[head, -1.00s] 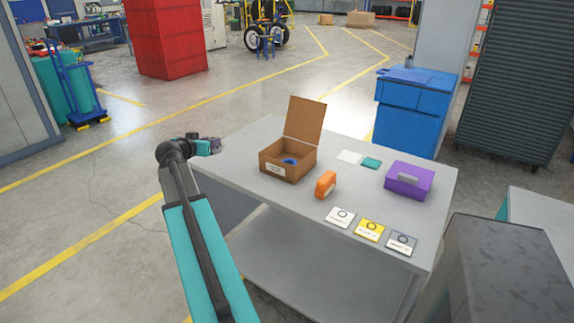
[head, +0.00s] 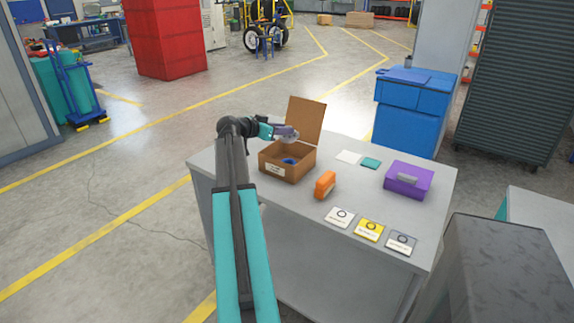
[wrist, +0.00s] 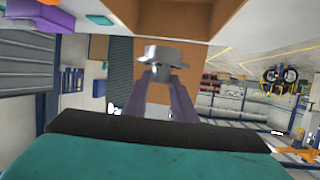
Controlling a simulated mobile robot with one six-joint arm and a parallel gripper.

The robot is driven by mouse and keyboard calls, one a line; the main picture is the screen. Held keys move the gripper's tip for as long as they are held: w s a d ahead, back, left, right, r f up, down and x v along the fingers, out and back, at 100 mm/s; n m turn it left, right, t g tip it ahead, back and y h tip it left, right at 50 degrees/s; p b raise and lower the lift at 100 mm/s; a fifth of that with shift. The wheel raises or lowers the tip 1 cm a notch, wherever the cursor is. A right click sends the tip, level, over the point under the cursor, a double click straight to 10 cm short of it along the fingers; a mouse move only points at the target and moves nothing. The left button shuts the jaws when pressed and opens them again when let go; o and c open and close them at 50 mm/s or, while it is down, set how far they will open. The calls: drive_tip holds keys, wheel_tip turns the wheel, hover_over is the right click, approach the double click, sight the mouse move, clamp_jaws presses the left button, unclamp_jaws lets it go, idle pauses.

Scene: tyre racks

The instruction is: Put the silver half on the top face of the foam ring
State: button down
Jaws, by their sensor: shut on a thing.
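My gripper (head: 288,132) is shut on the silver half (wrist: 163,52), a grey metallic piece with a wide flange, at the fingertips (wrist: 163,76) in the wrist view. In the head view the silver half (head: 291,138) is small and held above the open cardboard box (head: 285,172), near its raised lid. A blue piece (head: 289,161) lies inside the box. It may be the foam ring, but its shape is too small to tell, and its top face is not clear. The wrist view does not show it.
The box's brown lid (head: 307,117) stands up behind the gripper. On the grey table (head: 300,207) are an orange object (head: 325,184), a purple case (head: 409,179), a white card (head: 348,157), a teal piece (head: 370,163) and three labelled tiles (head: 369,230). The table's front left is bare.

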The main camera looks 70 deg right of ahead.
drive_tip(key=shift+f+p, duration=0.6)
drive_tip(key=shift+f, duration=2.55)
drive_tip(key=shift+f+p, duration=0.35)
drive_tip(key=shift+f, duration=1.5)
drive_tip(key=shift+f, duration=0.1)
drive_tip(key=c, duration=1.5)
unclamp_jaws()
drive_tip(key=shift+o, duration=0.2)
